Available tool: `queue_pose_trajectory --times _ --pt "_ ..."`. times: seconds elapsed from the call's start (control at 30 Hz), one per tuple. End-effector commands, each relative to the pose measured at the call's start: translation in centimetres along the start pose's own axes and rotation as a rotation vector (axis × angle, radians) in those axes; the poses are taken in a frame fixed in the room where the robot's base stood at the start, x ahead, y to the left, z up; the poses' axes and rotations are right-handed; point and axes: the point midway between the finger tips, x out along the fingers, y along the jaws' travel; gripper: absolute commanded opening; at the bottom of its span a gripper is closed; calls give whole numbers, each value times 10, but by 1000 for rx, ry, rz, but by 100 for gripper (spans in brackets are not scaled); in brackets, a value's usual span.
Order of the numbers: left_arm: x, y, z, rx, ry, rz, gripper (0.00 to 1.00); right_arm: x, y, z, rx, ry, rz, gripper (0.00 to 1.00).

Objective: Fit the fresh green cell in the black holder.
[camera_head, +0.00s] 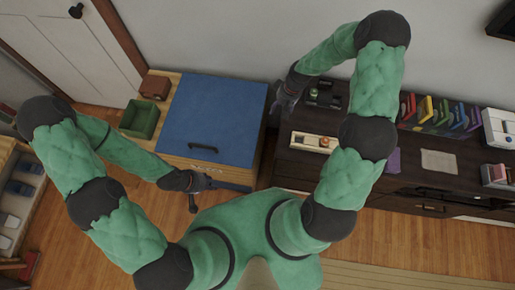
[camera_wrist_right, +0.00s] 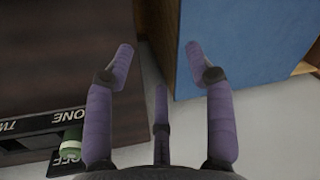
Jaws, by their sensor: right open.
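The black holder (camera_head: 327,101) stands on the dark cabinet near its left end. In the right wrist view the holder (camera_wrist_right: 38,127) is at the lower left, with white lettering. A green cell (camera_head: 314,92) is at the holder; it also shows in the right wrist view (camera_wrist_right: 72,136), partly cut off by shadow and finger. I cannot tell whether it is the fresh one. My right gripper (camera_head: 277,104) is open and empty, left of the holder, over the gap beside the cabinet; its spread fingers show in the wrist view (camera_wrist_right: 160,62). My left gripper (camera_head: 195,190) is near the wooden chest's front; its fingers are unclear.
A blue lid (camera_head: 213,112) with a dark handle covers the wooden chest. A green bin (camera_head: 140,118) and a brown box (camera_head: 155,87) stand left of it. A wooden tray (camera_head: 306,141) with an orange item and colourful books (camera_head: 440,113) are on the cabinet (camera_head: 290,170).

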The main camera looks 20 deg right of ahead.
Motion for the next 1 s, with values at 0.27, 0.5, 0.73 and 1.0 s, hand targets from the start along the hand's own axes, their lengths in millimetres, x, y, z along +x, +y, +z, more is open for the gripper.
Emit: queue_pose_trajectory --times 0.27,0.5,0.73,1.0 --pt "0 0 0 0 0 0 40 83 -121 114 155 -14 -124 55" --pt "0 0 0 0 0 0 40 93 -154 178 245 -23 -120 55" --pt "0 0 0 0 0 0 40 93 -157 186 259 -22 -116 55" --pt "10 -4 0 0 0 0 40 103 -154 186 258 -22 -116 55"
